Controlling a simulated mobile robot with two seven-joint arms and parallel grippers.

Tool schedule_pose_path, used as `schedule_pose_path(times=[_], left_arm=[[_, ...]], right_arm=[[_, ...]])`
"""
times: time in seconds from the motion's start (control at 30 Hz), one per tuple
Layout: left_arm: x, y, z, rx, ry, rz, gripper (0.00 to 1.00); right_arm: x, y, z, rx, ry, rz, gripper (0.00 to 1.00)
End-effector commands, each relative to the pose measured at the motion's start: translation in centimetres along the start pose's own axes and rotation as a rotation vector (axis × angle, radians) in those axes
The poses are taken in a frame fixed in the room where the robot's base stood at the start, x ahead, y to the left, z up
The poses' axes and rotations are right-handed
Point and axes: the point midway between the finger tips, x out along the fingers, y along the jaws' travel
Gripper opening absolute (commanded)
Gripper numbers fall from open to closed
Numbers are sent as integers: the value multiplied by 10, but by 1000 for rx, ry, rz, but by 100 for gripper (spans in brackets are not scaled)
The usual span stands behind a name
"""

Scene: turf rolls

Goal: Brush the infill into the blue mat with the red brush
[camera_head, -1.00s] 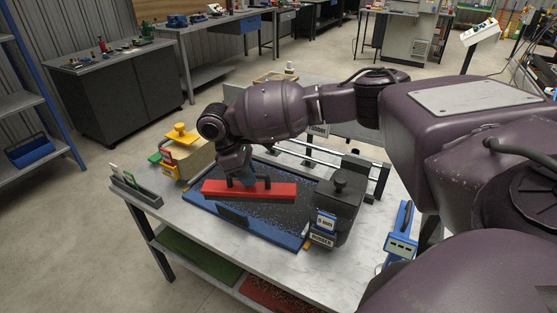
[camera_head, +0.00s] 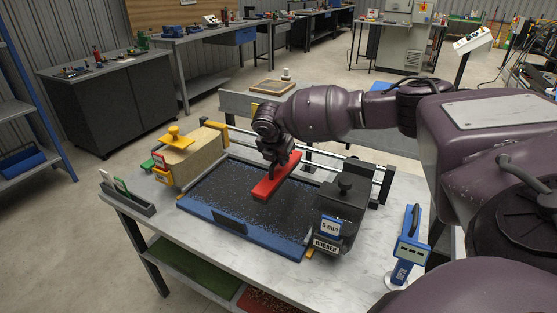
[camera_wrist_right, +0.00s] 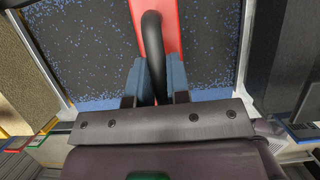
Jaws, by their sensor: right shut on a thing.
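The red brush (camera_head: 277,178) is a long red bar with a black loop handle (camera_wrist_right: 152,45). My right gripper (camera_wrist_right: 155,88) is shut on that handle and holds the brush over the right-middle part of the mat, its length pointing away to the back. I cannot tell whether the bristles touch the mat. The blue mat (camera_head: 225,193) is a dark surface with blue and pale specks inside a blue-edged frame. In the wrist view the speckled mat (camera_wrist_right: 85,45) shows on both sides of the brush. I cannot tell infill grains from the mat's own flecks. My left gripper is out of view.
A tan box (camera_head: 190,160) with a yellow knob stands left of the mat. A dark box (camera_head: 340,212) labelled rubber stands at its right. A metal rail (camera_head: 315,155) runs behind. A card holder (camera_head: 127,195) and a blue gauge (camera_head: 408,245) sit near the table's edges.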

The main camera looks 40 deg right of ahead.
Motion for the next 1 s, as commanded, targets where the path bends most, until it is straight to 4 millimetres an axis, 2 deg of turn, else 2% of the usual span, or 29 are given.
schedule_pose_path(times=[0.17,0.37,0.7,1.0], left_arm=[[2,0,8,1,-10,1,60],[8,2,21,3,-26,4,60],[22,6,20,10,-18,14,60],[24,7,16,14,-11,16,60]], right_arm=[[8,0,-3,-3,0,0,0],[29,0,-12,-4,2,-5,0],[61,0,-26,-3,1,-5,0],[64,0,-26,0,0,1,0]])
